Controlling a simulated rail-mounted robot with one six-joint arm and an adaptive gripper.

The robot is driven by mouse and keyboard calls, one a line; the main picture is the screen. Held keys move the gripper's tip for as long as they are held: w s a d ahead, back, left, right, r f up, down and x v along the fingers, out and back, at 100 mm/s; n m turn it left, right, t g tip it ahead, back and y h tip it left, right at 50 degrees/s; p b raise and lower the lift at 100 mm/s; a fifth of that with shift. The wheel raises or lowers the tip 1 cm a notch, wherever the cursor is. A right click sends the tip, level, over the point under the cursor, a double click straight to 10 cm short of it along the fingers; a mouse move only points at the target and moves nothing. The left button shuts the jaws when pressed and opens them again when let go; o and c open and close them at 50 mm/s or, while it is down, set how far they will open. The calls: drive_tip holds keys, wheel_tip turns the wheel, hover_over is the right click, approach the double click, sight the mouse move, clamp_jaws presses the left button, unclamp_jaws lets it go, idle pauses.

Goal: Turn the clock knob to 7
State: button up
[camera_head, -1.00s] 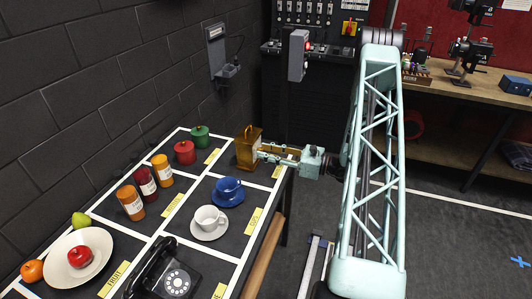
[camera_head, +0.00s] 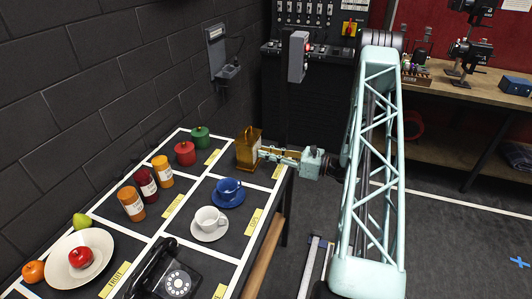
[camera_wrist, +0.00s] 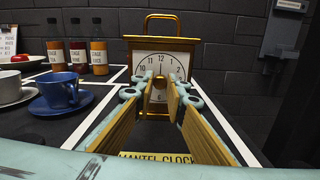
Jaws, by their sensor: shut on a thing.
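The mantel clock (camera_head: 248,149), a brass carriage case with a top handle, stands on the table's far right corner. The wrist view shows its white numbered dial (camera_wrist: 160,63) upright, 12 at top and 6 below. My gripper (camera_head: 262,153) reaches it from the right in the head view. In the wrist view my gripper (camera_wrist: 160,92) has its two fingers closed in on the dial's centre, shut on the knob. The fingertips hide most of the knob and the side numerals, so its pointing direction cannot be read.
A "MANTEL CLOCK" label (camera_wrist: 157,158) lies before the clock. A blue cup (camera_head: 229,187), a white cup (camera_head: 209,217), several bottles, red and green pots, a fruit plate and a telephone (camera_head: 160,275) share the table. A dark brick wall stands behind.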

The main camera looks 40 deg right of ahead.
drive_tip(key=m+p, duration=0.2)
drive_tip(key=m, duration=0.2)
drive_tip(key=shift+r+m+p, duration=0.1)
drive_tip(key=shift+m+p, duration=0.2)
drive_tip(key=shift+m, duration=0.1)
drive_tip(key=m+p, duration=0.1)
drive_tip(key=m, duration=0.3)
drive_tip(key=shift+p, duration=0.4)
drive_tip(key=m+p, duration=0.2)
drive_tip(key=m, duration=0.2)
drive_tip(key=shift+m+p, duration=0.5)
drive_tip(key=shift+m, duration=1.5)
drive_tip(key=o, duration=0.8)
drive_tip(key=shift+o, duration=0.2)
drive_tip(key=shift+s, duration=0.1)
